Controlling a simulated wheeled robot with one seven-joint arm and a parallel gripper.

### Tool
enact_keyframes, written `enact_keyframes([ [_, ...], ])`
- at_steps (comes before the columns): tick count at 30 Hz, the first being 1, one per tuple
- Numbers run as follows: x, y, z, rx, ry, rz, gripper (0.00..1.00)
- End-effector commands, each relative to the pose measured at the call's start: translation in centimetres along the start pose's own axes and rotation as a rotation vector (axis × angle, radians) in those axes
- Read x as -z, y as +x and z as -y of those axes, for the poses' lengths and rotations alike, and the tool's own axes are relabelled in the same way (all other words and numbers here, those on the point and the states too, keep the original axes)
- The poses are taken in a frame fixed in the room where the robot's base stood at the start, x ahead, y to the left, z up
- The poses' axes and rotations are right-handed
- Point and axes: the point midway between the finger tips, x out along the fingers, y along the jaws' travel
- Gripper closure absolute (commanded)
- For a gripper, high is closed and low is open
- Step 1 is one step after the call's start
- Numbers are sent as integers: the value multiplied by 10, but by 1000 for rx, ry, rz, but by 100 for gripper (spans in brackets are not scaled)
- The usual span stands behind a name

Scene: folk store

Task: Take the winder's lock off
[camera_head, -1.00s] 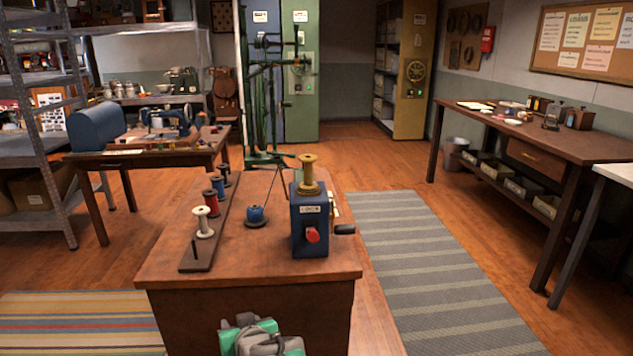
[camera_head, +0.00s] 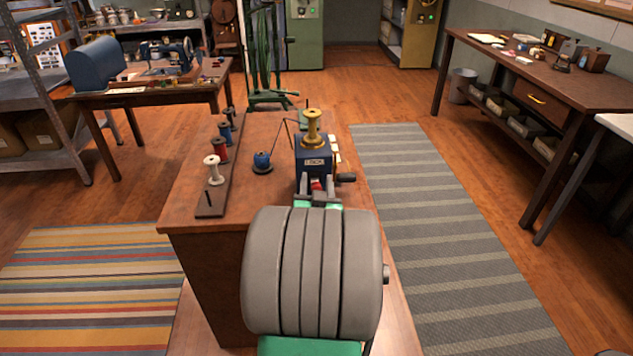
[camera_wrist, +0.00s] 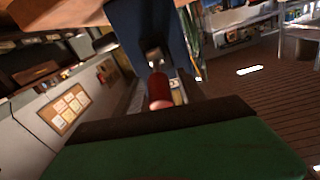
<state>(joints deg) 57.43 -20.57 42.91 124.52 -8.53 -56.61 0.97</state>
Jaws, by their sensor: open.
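The winder (camera_head: 313,156) is a blue box with a label on its front, standing upright at the right of the wooden counter. A brass-coloured spool (camera_head: 313,128) sits upright on its top, and a dark crank handle (camera_head: 346,178) sticks out at its right. A red knob (camera_head: 317,185) is low on its front. My gripper (camera_head: 317,181) is open at the front of the winder, with a finger at each side of the red knob. In the wrist view the red knob (camera_wrist: 160,90) points toward my palm, with the blue winder (camera_wrist: 138,30) behind. Whether the fingers touch the knob cannot be told.
A dark rack (camera_head: 210,202) with several thread spools stands left on the counter (camera_head: 195,235). A grey striped runner (camera_head: 430,220) lies right, with a workbench (camera_head: 540,80) beyond. My arm hides the counter's front.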

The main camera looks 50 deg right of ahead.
Motion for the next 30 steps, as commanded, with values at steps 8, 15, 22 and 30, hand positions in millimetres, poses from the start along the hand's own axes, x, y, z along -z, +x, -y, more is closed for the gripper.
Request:
enact_keyframes([
  [8,0,0,0,0,0,0,61],
  [15,0,0,0,0,0,1,81],
  [22,0,0,0,0,0,1,100],
  [30,0,0,0,0,0,1,100],
])
